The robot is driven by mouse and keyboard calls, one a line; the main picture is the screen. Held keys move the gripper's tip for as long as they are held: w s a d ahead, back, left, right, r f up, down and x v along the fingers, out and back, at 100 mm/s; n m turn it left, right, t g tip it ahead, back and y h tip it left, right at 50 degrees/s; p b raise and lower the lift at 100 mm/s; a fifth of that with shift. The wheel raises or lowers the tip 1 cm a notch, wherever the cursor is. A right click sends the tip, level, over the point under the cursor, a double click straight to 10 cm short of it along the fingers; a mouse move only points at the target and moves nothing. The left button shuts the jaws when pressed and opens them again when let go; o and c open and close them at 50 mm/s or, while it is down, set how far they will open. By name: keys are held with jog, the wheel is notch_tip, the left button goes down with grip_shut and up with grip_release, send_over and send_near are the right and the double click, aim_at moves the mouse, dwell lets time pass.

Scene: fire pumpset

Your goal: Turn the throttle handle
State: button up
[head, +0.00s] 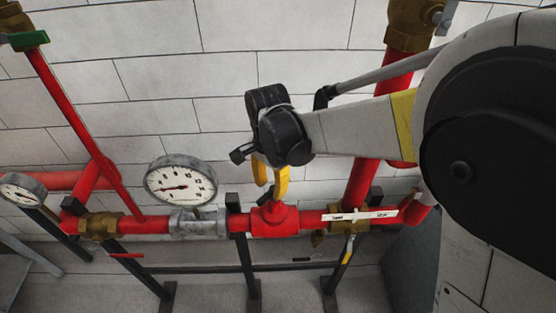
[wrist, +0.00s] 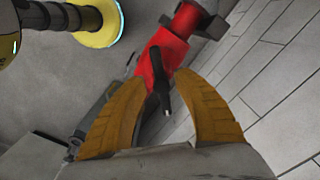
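A black handle (wrist: 160,92), which I take to be the throttle handle, stands on a red pipe fitting (wrist: 163,55) in the wrist view. In the head view the red fitting (head: 275,221) sits on the pipe run, and the handle on top is small and mostly hidden by my fingers. My gripper (head: 270,190) points down just above the fitting. In the wrist view its two yellow fingers (wrist: 161,78) are apart, with the handle between their tips. A gap shows beside the handle, and I cannot tell whether either finger touches it.
A large round gauge (head: 181,180) stands left of the fitting. A smaller gauge (head: 22,190) is at the far left. A white-labelled bar (head: 360,215) lies over a brass valve (head: 343,222) on the right. A tiled wall (head: 150,90) is behind.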

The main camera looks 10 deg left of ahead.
jog(key=shift+f, duration=1.2)
grip_shut()
jog(key=shift+n, duration=0.4)
jog(key=n+b, duration=0.2)
jog(key=n, duration=0.1)
jog(key=shift+s+d, duration=0.1)
jog(key=shift+d, duration=0.15)
jog(key=shift+d+n+b, duration=0.2)
jog(key=shift+n+b, duration=0.55)
jog(key=shift+n, duration=1.75)
